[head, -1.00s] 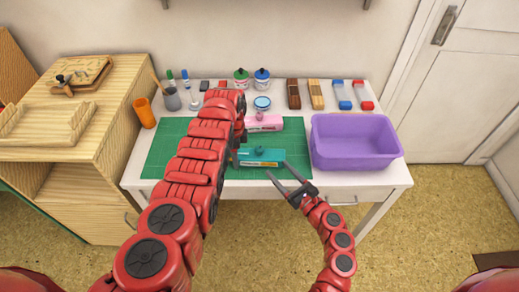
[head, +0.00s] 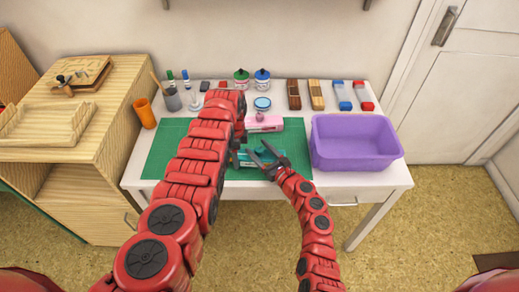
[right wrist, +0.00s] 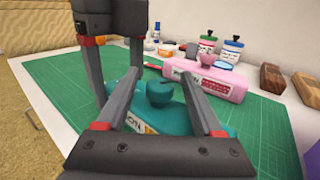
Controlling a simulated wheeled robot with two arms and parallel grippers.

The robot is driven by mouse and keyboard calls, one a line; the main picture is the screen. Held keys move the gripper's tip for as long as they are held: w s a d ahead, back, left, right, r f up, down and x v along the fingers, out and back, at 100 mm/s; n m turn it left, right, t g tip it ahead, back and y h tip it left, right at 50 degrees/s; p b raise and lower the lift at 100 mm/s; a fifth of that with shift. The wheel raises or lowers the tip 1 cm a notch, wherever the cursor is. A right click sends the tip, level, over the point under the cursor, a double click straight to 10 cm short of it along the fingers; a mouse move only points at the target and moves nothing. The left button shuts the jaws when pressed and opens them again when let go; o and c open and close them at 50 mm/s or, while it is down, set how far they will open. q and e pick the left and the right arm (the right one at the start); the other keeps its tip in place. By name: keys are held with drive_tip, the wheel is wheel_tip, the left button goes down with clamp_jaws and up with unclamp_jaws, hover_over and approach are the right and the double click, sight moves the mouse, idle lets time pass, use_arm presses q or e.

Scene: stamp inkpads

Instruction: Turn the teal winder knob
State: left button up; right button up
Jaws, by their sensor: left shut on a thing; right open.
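The teal inkpad (right wrist: 168,124) lies on the green mat, with its rounded teal winder knob (right wrist: 158,94) on top. My left gripper (head: 236,155) is shut on the inkpad's left part; its dark body and fingers also show at the upper left of the right wrist view. My right gripper (right wrist: 160,74) is open and empty. Its fingers reach out on either side of the knob in the right wrist view, apart from it as far as I can see. In the head view the right gripper (head: 259,149) covers part of the inkpad.
A pink inkpad (head: 264,124) with its own knob lies just behind the teal one. A purple bin (head: 357,158) stands to the right. Jars, blocks and pens line the table's back. The green mat (head: 166,152) is clear at its left.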

clamp_jaws()
drive_tip(key=shift+s, duration=0.1)
drive_tip(key=m+t+h, duration=0.1)
drive_tip(key=m+h, duration=0.1)
drive_tip(key=h, duration=0.1)
drive_tip(key=m+t+h, duration=0.2)
drive_tip(key=h, duration=0.1)
drive_tip(key=shift+m+h, duration=0.3)
drive_tip(key=shift+r, duration=0.1)
unclamp_jaws()
